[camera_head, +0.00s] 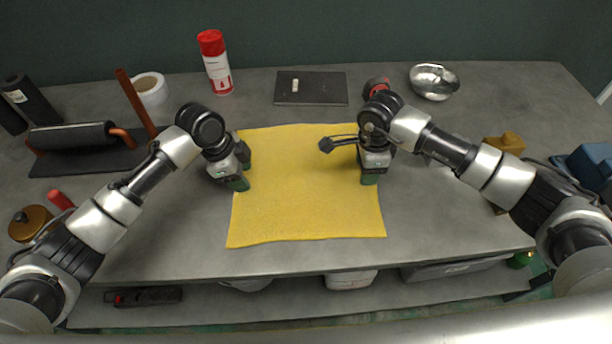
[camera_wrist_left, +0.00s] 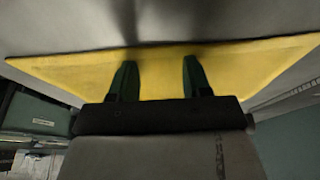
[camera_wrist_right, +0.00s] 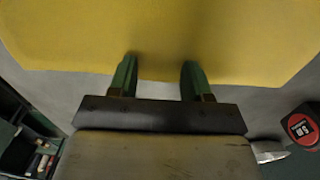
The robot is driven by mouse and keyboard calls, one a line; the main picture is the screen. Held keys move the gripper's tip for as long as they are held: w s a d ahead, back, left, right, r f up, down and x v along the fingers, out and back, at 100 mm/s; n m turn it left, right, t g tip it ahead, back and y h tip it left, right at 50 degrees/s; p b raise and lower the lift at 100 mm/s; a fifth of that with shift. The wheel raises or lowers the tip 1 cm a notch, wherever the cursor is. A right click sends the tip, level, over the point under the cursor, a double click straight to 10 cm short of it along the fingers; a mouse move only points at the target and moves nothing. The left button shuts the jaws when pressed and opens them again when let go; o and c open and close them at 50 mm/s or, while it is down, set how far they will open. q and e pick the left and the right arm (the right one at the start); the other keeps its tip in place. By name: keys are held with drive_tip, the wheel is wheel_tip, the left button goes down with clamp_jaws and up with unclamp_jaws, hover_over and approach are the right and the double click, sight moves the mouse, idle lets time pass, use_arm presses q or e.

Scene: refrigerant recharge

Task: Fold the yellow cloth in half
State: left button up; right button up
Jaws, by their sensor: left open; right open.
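The yellow cloth (camera_head: 305,210) lies flat and spread out on the grey table. My left gripper (camera_head: 240,175) is open and empty at the cloth's left edge. In the left wrist view its two green fingers (camera_wrist_left: 155,75) show apart over the cloth (camera_wrist_left: 230,75). My right gripper (camera_head: 369,180) is at the cloth's right side. In the right wrist view its fingers (camera_wrist_right: 158,75) are apart with nothing between them, near the cloth's edge (camera_wrist_right: 170,40). The right arm and gripper hide part of the cloth's right edge. Whether the fingertips touch the cloth cannot be told.
Behind the cloth stand a red-capped spray can (camera_head: 216,65), a dark plate (camera_head: 310,88) with a small white piece, a red-and-black round item (camera_head: 376,87) and a metal bowl (camera_head: 434,82). A dark roll (camera_head: 72,136) lies left. The table (camera_head: 300,260) is bare in front of the cloth.

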use_arm(q)
drive_tip(key=shift+c, duration=0.3)
use_arm(e)
drive_tip(key=shift+f, duration=0.15)
drive_tip(key=shift+c, duration=0.2)
use_arm(q)
drive_tip(key=shift+a, duration=0.1)
clamp_jaws()
use_arm(e)
drive_tip(key=shift+s, duration=0.1)
clamp_jaws()
use_arm(q)
drive_tip(key=shift+r, duration=0.1)
